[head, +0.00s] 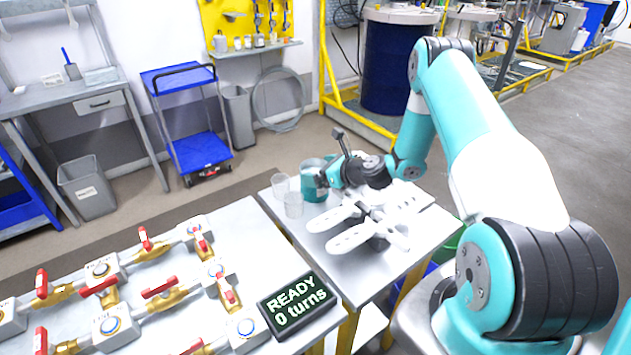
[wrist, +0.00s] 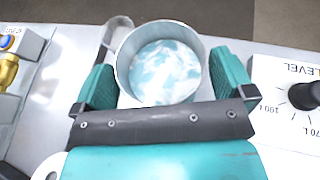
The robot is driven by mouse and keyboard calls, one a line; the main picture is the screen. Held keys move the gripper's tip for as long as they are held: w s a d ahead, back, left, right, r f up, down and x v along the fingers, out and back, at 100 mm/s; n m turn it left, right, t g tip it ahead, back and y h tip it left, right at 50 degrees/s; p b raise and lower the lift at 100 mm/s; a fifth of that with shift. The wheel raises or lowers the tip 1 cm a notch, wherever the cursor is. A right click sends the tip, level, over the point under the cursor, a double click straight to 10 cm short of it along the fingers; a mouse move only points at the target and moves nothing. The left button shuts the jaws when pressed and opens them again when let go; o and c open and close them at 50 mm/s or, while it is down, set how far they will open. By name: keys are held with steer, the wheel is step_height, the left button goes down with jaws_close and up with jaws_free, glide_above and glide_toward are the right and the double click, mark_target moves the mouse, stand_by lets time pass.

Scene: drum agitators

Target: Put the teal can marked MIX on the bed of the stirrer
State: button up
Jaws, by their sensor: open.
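The teal can (head: 313,181) stands upright on the light table at the centre of the head view. I cannot read its marking. In the wrist view the can (wrist: 158,62) shows from above, with a grey rim and swirled blue and white contents. My gripper (head: 323,178) is at the can. In the wrist view the teal pads of my gripper (wrist: 163,70) stand open on either side of the can, very close to its wall. I cannot tell whether they touch it. White slotted pieces (head: 352,232) lie in front of the can; I cannot tell whether they are the stirrer.
A black display (head: 297,303) reads "READY 0 turns". Valves with red handles (head: 102,286) fill the left bench. A LEVEL panel (wrist: 284,100) is at the wrist view's right.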

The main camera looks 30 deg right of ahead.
steer(key=shift+c, duration=0.5)
steer(key=c, duration=1.1)
steer(key=shift+c, duration=1.2)
steer(key=shift+r, duration=0.25)
